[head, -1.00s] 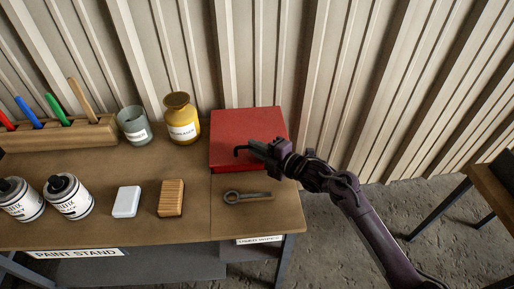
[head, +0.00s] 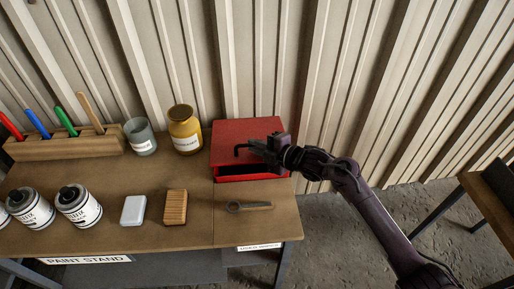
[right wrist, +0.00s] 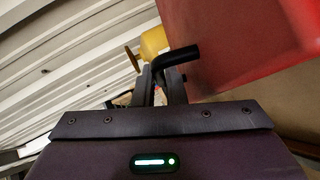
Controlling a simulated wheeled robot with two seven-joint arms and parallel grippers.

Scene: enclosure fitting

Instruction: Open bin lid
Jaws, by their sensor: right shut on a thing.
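The red bin (head: 246,176) stands at the right end of the bench. Its red lid (head: 246,130) is tilted partly up, with a dark gap along the front edge. A black handle (head: 243,148) sticks out at the lid's front. My right gripper (head: 260,148) is shut on this handle. The right wrist view shows the black handle (right wrist: 181,56) between the fingers (right wrist: 160,80) and the red lid (right wrist: 225,45) beside it. The inside of the bin is mostly hidden. My left gripper is not in view.
A wrench (head: 247,206) lies in front of the bin. A wooden block (head: 174,207) and a white block (head: 133,210) lie left of it. A yellow jar (head: 184,130) and a grey cup (head: 140,136) stand behind. A corrugated wall (head: 370,80) rises close behind the bench.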

